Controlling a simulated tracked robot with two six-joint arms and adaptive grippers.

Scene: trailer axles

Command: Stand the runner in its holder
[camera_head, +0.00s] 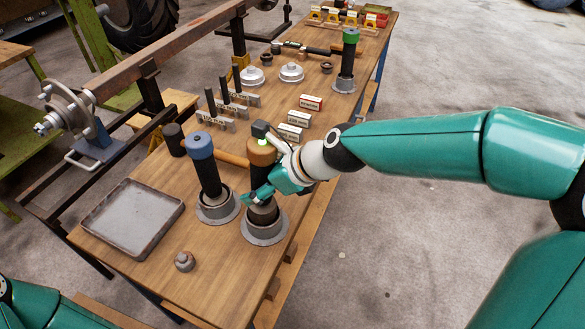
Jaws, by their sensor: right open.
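Three dark upright cylinders with coloured tops could be runners; I cannot tell which one the task means. The orange-topped runner (261,152) stands upright in a grey round holder (265,232) near the table's right edge. My right gripper (256,168) is open at this runner, one finger by its top and the other low in front of its body; contact is unclear. The blue-topped runner (199,147) stands, leaning slightly in the picture, in a second grey holder (218,210). The green-topped runner (350,36) stands upright farther back in its own base (344,84). My left gripper is out of view.
A grey tray (132,217) lies at the table's near left, and a small metal knob (184,261) in front. A hammer (172,138) lies behind the runners. Metal blocks (215,120), white discs (291,72) and small boxes (311,102) crowd the middle. An axle beam (160,55) runs along the left.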

